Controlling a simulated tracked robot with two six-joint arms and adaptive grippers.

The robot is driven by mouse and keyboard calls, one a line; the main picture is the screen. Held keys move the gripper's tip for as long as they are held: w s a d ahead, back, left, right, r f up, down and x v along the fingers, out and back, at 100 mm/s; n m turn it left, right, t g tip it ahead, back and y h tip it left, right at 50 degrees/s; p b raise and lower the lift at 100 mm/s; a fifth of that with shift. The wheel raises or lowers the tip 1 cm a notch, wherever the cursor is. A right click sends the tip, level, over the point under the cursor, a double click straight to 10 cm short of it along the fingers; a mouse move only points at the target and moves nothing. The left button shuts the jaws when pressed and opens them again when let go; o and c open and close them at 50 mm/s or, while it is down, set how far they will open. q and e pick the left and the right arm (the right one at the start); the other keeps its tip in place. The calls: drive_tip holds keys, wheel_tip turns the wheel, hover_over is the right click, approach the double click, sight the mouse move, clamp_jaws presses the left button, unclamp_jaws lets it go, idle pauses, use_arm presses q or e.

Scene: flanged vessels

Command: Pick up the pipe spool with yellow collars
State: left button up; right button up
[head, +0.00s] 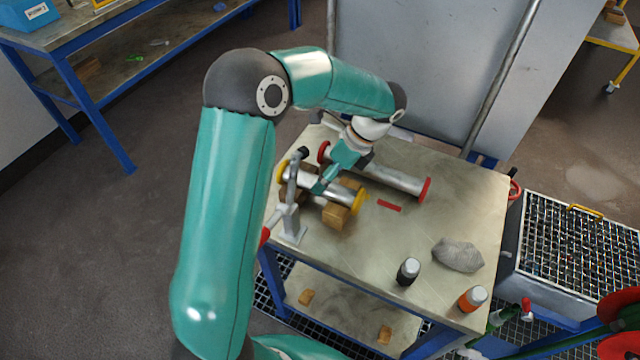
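The pipe spool with yellow collars (343,193) lies on wooden blocks (337,216) at the table's left side, one collar at each end. My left gripper (320,187) reaches down to the middle of this spool, with its fingers at or over the pipe. The gripper is small and partly covers the pipe, so I cannot tell whether its fingers are closed on it. My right gripper is not in view.
A longer spool with red collars (400,181) lies just behind. A grey stand (291,220) rises close at the near left. The table's centre right is clear.

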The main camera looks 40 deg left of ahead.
use_arm(q)
drive_tip(key=x, duration=0.4)
drive_tip(key=shift+a, duration=0.1)
drive_tip(key=shift+r, duration=0.1)
clamp_jaws()
